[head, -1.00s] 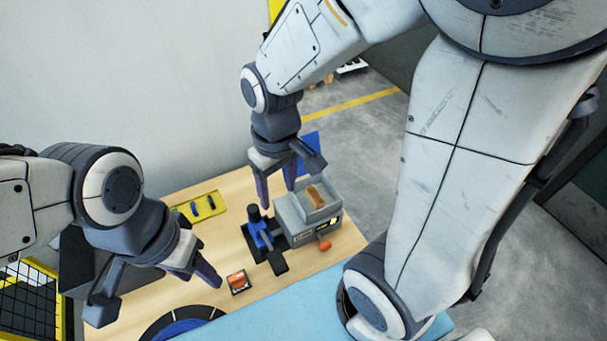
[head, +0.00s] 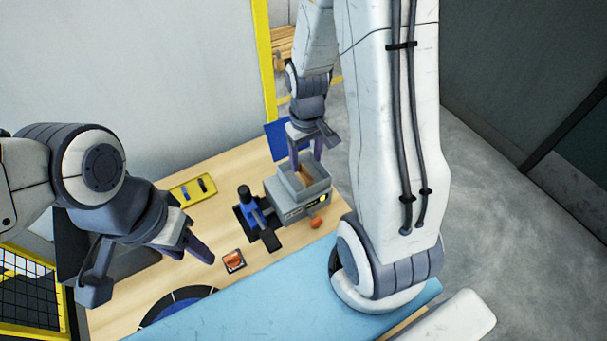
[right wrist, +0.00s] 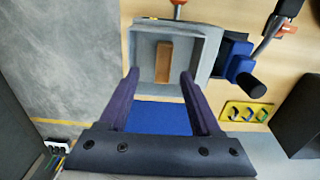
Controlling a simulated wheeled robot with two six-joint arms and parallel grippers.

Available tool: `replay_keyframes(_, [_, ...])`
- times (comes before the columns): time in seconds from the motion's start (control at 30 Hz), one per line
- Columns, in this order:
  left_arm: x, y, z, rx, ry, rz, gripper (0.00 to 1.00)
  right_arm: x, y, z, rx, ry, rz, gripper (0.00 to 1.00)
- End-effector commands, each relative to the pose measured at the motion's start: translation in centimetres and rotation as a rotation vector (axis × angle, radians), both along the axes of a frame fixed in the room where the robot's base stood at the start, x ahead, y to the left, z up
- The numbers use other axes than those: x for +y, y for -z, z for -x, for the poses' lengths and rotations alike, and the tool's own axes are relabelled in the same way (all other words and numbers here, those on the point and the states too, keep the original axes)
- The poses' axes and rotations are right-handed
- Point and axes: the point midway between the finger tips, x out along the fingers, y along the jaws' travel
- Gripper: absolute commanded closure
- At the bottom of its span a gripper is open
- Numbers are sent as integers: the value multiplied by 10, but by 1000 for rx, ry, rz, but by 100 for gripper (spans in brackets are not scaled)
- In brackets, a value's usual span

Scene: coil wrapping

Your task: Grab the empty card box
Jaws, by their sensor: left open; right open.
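A small brown, card-coloured box (right wrist: 164,62) lies in the open grey tray (right wrist: 145,45) on top of the grey machine. In the head view the brown box (head: 304,180) is partly visible inside the tray (head: 322,190). My right gripper (right wrist: 160,80) is open, its purple fingers pointing at the tray's near side with the brown box ahead between them. In the head view my right gripper (head: 305,160) is above the tray's back edge, holding nothing. My left gripper (head: 198,248) is open and empty over the left part of the table.
The grey machine (head: 290,207) has a blue tool (head: 250,205) on its left and an orange knob (head: 317,222) in front. A yellow tray (head: 195,190) lies behind left, a small orange-topped pad (head: 233,260) in front. A blue panel (right wrist: 160,117) lies behind the machine.

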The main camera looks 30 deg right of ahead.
Motion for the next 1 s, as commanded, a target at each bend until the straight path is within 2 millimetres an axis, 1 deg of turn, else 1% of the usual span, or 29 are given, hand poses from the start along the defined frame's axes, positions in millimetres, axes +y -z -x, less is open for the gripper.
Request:
replay_keyframes(0.13, [0, -10, 0, 0, 0, 0, 50, 5, 17, 1, 8, -2, -2, 35])
replay_keyframes(0.3, [0, -13, 0, 0, 0, 0, 50, 6, 38, 0, 5, 0, -1, 35])
replay_keyframes(0.43, [0, -13, 0, 0, 0, 0, 50, 6, 45, -1, 1, 0, 0, 35])
replay_keyframes(0.63, [0, -13, 0, 0, 0, 0, 50, 6, 46, -1, 0, 0, 0, 35])
replay_keyframes(0.67, [0, -13, 0, 0, 0, 0, 50, 6, 46, -1, 0, 0, 0, 39])
replay_keyframes(0.7, [0, -13, 0, 0, 0, 0, 50, 6, 46, -1, 0, 0, 0, 54])
replay_keyframes(0.77, [0, -13, 0, 0, 0, 0, 50, 6, 46, -1, 0, 0, 0, 77])
replay_keyframes(0.8, [0, -13, 0, 0, 0, 0, 50, 6, 46, -1, 0, 0, 0, 92])
replay_keyframes(0.83, [0, -13, 0, 0, 0, 0, 50, 6, 46, -1, 0, 0, 0, 100])
replay_keyframes(1.0, [0, -13, 0, 0, 0, 0, 50, 6, 45, -1, 0, 0, 0, 100])
